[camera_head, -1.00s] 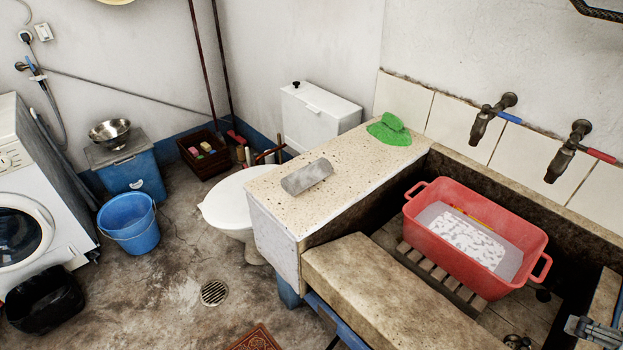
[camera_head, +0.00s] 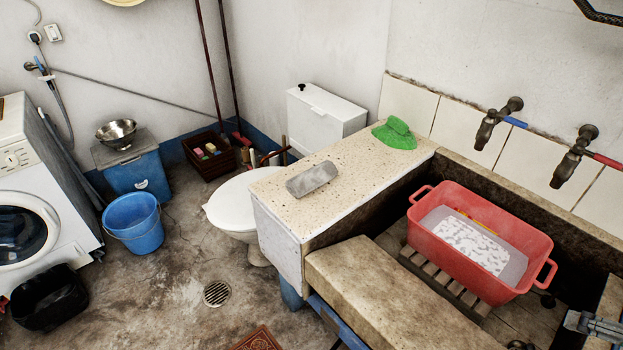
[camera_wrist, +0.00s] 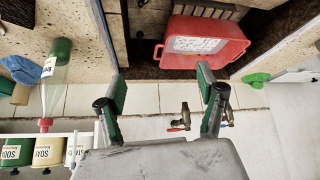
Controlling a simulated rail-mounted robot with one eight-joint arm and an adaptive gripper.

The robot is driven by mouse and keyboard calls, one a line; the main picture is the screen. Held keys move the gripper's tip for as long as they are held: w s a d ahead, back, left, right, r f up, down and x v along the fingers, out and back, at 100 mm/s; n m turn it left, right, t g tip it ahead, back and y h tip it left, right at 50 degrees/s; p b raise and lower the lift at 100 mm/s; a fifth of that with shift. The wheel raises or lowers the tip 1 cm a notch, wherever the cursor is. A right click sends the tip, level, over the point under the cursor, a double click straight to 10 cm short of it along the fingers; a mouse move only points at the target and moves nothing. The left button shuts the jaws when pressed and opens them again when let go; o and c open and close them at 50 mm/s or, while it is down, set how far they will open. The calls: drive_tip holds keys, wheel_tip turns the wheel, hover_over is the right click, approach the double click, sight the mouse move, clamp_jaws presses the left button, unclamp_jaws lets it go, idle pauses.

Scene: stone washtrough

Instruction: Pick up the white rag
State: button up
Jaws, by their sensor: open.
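No plain white rag is clearly seen. A white speckled patch (camera_head: 470,244) lies in the red tub (camera_head: 538,246); I cannot tell whether it is cloth or suds. It also shows in the wrist view (camera_wrist: 196,44). A grey, block-like thing (camera_head: 312,179) lies on the speckled counter; its material is unclear. My gripper (camera_wrist: 162,84) is open and empty in the wrist view. Its two fingers point towards the tub side and stand apart from it.
The red tub sits in the stone trough below two taps (camera_head: 497,122). A green thing (camera_head: 396,134) lies on the counter's back corner. The wrist view shows a bottle (camera_wrist: 55,80), a blue cloth (camera_wrist: 22,70) and soda cans (camera_wrist: 14,156) at left.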

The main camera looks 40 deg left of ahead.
drive_tip(key=w+a+r+n+g+p, duration=0.1)
drive_tip(key=w+a+r+n, duration=0.45)
drive_tip(key=w, duration=0.25)
drive_tip(key=w+a+r+n+g+p, duration=0.1)
drive_tip(key=w+a+n, duration=0.35)
drive_tip(key=a, duration=0.35)
drive_tip(key=w+a+r+n+g+y+p, duration=0.1)
drive_tip(key=w+a+r+n, duration=0.1)
drive_tip(key=w+a+n, duration=0.35)
drive_tip(key=w+a+r+n+g+p, duration=0.15)
drive_tip(key=w+a, duration=0.35)
drive_tip(key=a, duration=0.6)
drive_tip(key=n+g+h+p, duration=0.1)
drive_tip(key=n+g+p, duration=0.2)
drive_tip(key=n, duration=1.3)
hover_over(312, 179)
drive_tip(key=w+a, duration=0.2)
wheel_tip(312, 179, down, 17)
drive_tip(key=shift+w+d+f+t, duration=0.15)
drive_tip(key=shift+f+t, duration=0.1)
drive_tip(key=shift+f, duration=0.05)
wheel_tip(312, 179, down, 13)
drive_tip(key=shift+f, duration=0.1)
drive_tip(key=c, duration=1.2)
